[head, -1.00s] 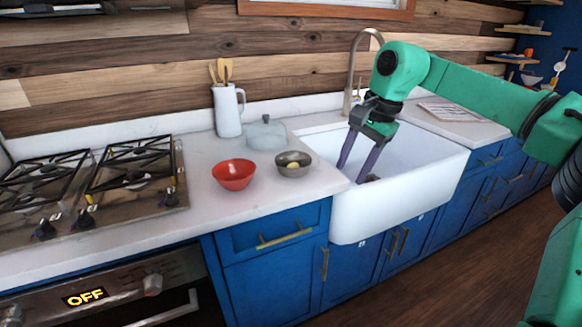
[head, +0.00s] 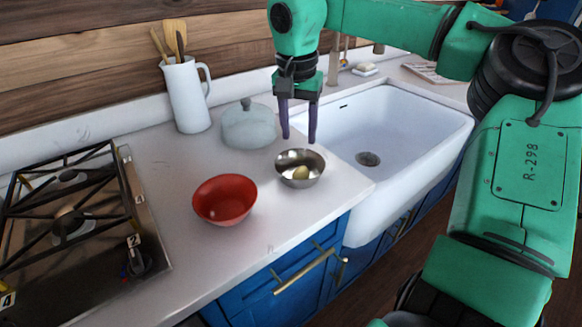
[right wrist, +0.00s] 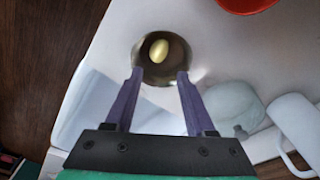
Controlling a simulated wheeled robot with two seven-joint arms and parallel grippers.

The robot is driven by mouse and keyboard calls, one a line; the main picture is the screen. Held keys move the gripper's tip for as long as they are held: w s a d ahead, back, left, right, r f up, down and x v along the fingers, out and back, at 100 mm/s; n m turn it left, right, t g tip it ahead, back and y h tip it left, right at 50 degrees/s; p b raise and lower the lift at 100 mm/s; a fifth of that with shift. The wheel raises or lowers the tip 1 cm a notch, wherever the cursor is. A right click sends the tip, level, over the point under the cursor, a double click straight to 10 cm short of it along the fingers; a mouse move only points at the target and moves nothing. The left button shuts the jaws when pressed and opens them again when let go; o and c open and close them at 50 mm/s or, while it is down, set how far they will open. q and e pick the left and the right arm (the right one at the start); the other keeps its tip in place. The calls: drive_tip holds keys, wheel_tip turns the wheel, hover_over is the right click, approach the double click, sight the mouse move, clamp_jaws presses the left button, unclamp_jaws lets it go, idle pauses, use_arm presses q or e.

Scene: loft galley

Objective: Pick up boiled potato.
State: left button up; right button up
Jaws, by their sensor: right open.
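The boiled potato (head: 301,172) is a small yellowish oval lying in a steel bowl (head: 288,181) on the white counter. In the right wrist view the potato (right wrist: 159,50) shows inside the bowl (right wrist: 137,48), ahead of the fingertips. My right gripper (head: 299,140) points down with its purple fingers apart and empty, above and just behind the bowl in the head view. In the right wrist view its fingertips (right wrist: 160,74) overlap the bowl's near part in the picture, with the potato beyond them. My left gripper is not in view.
A red bowl (head: 225,200) stands left of the steel bowl. A grey lidded pot (head: 248,126) and a white jug (head: 187,97) with utensils stand behind. The sink (head: 400,125) is at right, the stove (head: 75,235) at left. The counter front is clear.

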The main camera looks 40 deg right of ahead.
hover_over(301, 170)
drive_tip(key=s+a, duration=0.1)
drive_tip(key=s, duration=0.1)
wheel_tip(301, 170, down, 4)
drive_tip(key=f, duration=0.2)
drive_tip(key=w+f+p, duration=0.1)
drive_tip(key=f, duration=0.4)
drive_tip(key=shift+w+d+p, duration=0.4)
drive_tip(key=shift+d+f, duration=0.1)
drive_tip(key=shift+f, duration=0.2)
clamp_jaws()
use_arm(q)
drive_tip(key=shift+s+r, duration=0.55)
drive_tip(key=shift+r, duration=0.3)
